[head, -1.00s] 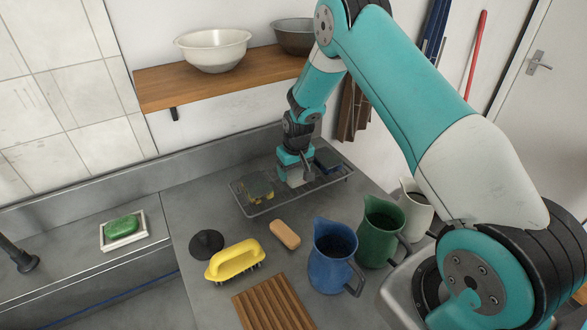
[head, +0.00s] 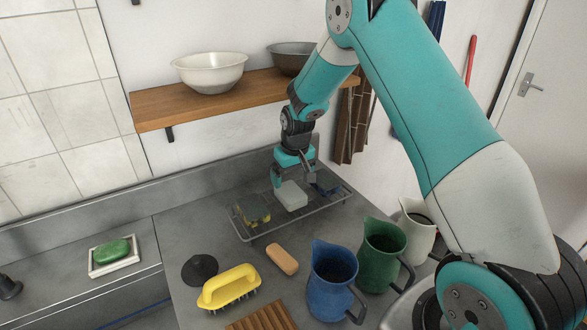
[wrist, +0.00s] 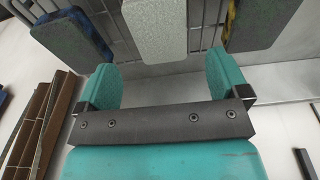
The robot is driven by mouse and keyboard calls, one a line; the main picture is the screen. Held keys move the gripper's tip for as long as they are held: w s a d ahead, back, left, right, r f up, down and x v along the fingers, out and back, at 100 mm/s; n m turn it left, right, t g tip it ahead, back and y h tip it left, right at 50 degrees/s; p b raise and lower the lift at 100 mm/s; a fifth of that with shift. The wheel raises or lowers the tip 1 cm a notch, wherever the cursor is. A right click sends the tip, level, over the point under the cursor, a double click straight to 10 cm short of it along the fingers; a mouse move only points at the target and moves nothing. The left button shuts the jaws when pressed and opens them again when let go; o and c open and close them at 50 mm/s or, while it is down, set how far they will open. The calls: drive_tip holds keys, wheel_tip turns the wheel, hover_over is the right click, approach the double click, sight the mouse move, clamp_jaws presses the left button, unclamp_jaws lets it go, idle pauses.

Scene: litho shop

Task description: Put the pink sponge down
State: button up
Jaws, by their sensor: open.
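A pale, whitish block-shaped sponge (head: 291,196) lies on the wire rack (head: 262,234), between two other sponges; no sponge looks clearly pink. My gripper (head: 294,178) is open just above it, one finger to each side. In the wrist view the pale sponge (wrist: 155,30) lies beyond the open fingers (wrist: 160,78), with nothing between the fingertips.
A dark sponge with yellow (head: 252,210) lies to the left on the rack and a dark blue one (head: 327,182) to the right. A blue jug (head: 331,275), green jug (head: 382,250) and white jug (head: 416,218) stand in front. A shelf (head: 165,108) hangs behind.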

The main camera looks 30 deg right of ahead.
sight(293, 195)
drive_tip(key=s+a+r+n+y+b, duration=0.1)
drive_tip(key=s+a+r+n+y, duration=0.15)
drive_tip(key=s+a+r, duration=1.1)
drive_tip(key=s+a+r+n+g+y, duration=0.1)
drive_tip(key=s+a+r+n, duration=0.1)
drive_tip(key=s, duration=0.8)
drive_tip(key=s+a+r+n, duration=0.2)
drive_tip(key=s+a+r, duration=0.2)
drive_tip(key=s, duration=0.6)
drive_tip(key=shift+r+g+y, duration=0.15)
drive_tip(key=shift+g+y, duration=0.2)
drive_tip(key=shift+g, duration=0.05)
drive_tip(key=shift+a+n, duration=0.1)
drive_tip(key=shift+n, duration=0.15)
